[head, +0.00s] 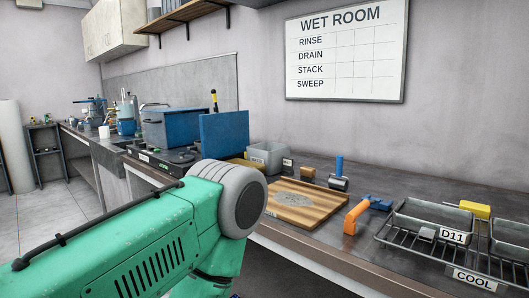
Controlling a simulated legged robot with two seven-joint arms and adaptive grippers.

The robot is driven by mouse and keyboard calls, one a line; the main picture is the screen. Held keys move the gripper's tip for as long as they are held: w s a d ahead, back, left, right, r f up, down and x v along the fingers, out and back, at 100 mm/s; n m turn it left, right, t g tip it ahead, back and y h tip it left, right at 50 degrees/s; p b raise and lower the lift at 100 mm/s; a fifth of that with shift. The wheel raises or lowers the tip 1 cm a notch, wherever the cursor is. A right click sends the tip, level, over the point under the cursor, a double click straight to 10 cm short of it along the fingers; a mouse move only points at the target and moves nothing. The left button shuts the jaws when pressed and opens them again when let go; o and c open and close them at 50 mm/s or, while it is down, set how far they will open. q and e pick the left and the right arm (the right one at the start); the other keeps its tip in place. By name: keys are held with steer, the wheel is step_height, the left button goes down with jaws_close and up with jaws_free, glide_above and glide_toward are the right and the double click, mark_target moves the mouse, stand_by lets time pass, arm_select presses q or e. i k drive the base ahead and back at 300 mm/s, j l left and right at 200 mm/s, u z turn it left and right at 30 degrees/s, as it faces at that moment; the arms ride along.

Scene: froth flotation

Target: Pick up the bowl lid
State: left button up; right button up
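I cannot pick out a bowl lid for certain in the head view. A large blue box (172,129) stands on the counter at left of centre, and a blue upright panel (226,135) stands just right of it. A grey open container (268,156) sits to the right of the panel. My green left arm crosses the lower left and hides part of the counter. Its gripper is out of sight, and my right gripper does not show.
A wooden board (318,202) with a grey patch lies on the counter. An orange tool (355,215) lies right of it. A wire rack (450,268) with grey trays (434,221) fills the right end. A whiteboard (346,50) hangs behind. The floor (45,222) at left is clear.

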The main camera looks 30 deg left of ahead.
mark_target(182, 158)
steer(key=j+z, duration=0.25)
steer(key=j, duration=0.2)
steer(key=j+z, duration=0.2)
steer(key=j, duration=0.3)
steer(key=j+z, duration=0.25)
steer(key=j, duration=0.2)
steer(key=j+z, duration=0.2)
steer(key=j, duration=0.25)
steer(key=k+j+z, duration=0.25)
steer(key=j, duration=0.15)
steer(key=j+z, duration=0.25)
steer(key=j, duration=0.2)
steer(key=k, duration=0.05)
